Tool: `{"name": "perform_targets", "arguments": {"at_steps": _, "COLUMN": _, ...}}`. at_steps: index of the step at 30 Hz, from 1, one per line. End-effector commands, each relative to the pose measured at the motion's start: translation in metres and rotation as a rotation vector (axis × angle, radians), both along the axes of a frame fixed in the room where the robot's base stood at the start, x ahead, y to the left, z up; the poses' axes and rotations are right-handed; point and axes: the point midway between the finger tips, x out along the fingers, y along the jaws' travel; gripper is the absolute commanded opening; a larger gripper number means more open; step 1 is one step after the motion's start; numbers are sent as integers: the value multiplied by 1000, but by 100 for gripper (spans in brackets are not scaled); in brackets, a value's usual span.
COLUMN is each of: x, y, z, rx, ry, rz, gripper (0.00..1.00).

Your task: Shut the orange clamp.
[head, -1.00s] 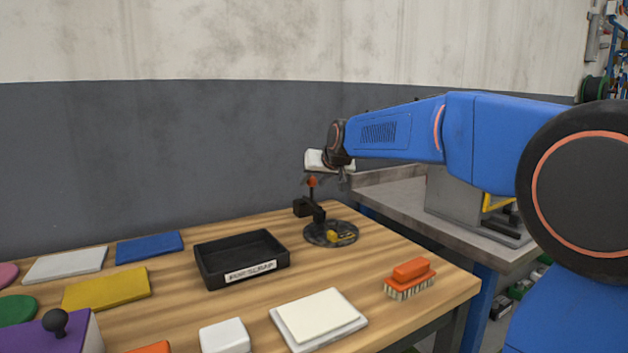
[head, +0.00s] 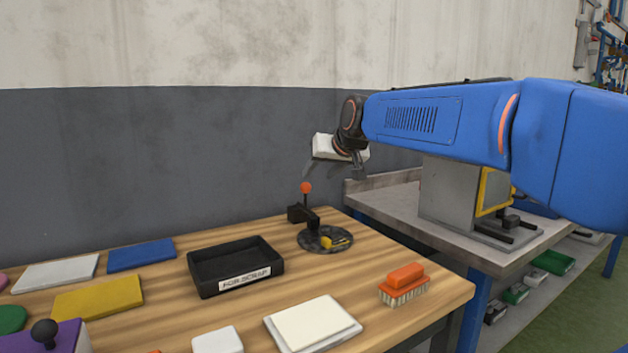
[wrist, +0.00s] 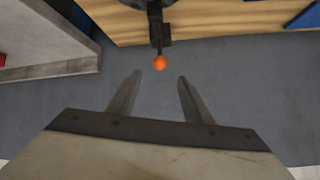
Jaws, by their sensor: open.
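The orange clamp is a black toggle clamp (head: 303,214) with an orange ball knob (head: 306,188) on a thin lever, which stands upright. My gripper (head: 334,172) is open and empty, above and a little right of the knob in the head view. In the wrist view, the knob (wrist: 160,63) shows just beyond the gap between my spread fingertips (wrist: 159,76), roughly centred. I see no contact between fingers and knob.
A black scrap tray (head: 204,284) stands left of the turntable, and an orange brush (head: 405,283) lies to the front right. Flat coloured pieces lie at the left. A grey bench (head: 390,205) adjoins on the right; a wall (head: 150,170) rises behind.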

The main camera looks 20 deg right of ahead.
Motion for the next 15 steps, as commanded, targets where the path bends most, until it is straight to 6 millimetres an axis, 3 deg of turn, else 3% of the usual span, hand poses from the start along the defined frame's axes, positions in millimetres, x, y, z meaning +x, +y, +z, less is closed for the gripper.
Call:
{"name": "perform_targets", "arguments": {"at_steps": 6, "x": -32, "y": -6, "z": 24, "rx": -1, "ry": -2, "rz": -1, "gripper": 46}}
{"name": "perform_targets", "arguments": {"at_steps": 15, "x": -51, "y": -9, "z": 38, "rx": -1, "ry": 0, "rz": -1, "gripper": 46}}
